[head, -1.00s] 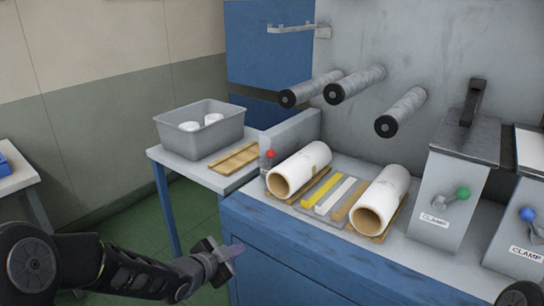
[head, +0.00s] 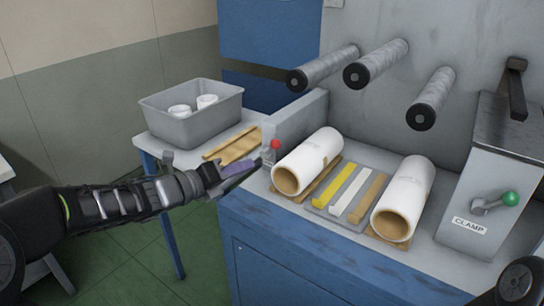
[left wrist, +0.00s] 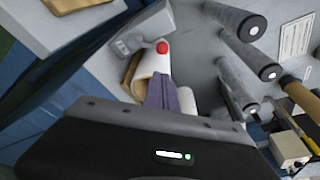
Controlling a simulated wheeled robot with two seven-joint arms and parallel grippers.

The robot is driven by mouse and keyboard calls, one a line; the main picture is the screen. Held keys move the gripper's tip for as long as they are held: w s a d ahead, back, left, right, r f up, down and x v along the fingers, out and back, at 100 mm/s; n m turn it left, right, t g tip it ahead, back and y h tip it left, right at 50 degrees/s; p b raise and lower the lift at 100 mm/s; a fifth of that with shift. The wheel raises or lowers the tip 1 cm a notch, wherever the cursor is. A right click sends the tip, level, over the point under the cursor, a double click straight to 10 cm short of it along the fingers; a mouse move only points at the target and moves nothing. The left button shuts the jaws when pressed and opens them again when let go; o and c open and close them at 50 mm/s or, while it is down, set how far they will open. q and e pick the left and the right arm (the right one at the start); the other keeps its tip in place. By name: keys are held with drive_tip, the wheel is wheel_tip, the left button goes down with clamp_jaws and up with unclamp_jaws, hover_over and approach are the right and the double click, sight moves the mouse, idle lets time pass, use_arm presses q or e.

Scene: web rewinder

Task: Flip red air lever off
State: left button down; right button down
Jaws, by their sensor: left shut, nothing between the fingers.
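The red air lever (head: 275,145) has a red knob and stands at the left end of the machine bench, beside the left white roll. Its red knob also shows in the left wrist view (left wrist: 162,47), just beyond my fingertips. My left gripper (head: 252,165) is shut and empty, its purple-grey fingers pointing right toward the lever and close to it. I cannot tell whether they touch. In the left wrist view the shut fingers (left wrist: 167,92) show in front of the left roll. My right gripper is not in view; only a dark part of my right arm shows at lower right.
Two white rolls (head: 307,160) (head: 404,195) lie on wooden cradles. Yellow, white and tan bars (head: 343,187) lie between them. A grey bin (head: 205,126) with white cores stands on the side table. Rollers (head: 378,63) jut out above. A green-knobbed clamp lever (head: 508,199) is at right.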

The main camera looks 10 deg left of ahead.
sight(273, 169)
use_arm(q)
drive_tip(key=x, duration=1)
drive_tip(key=shift+f, duration=0.1)
idle(0.3)
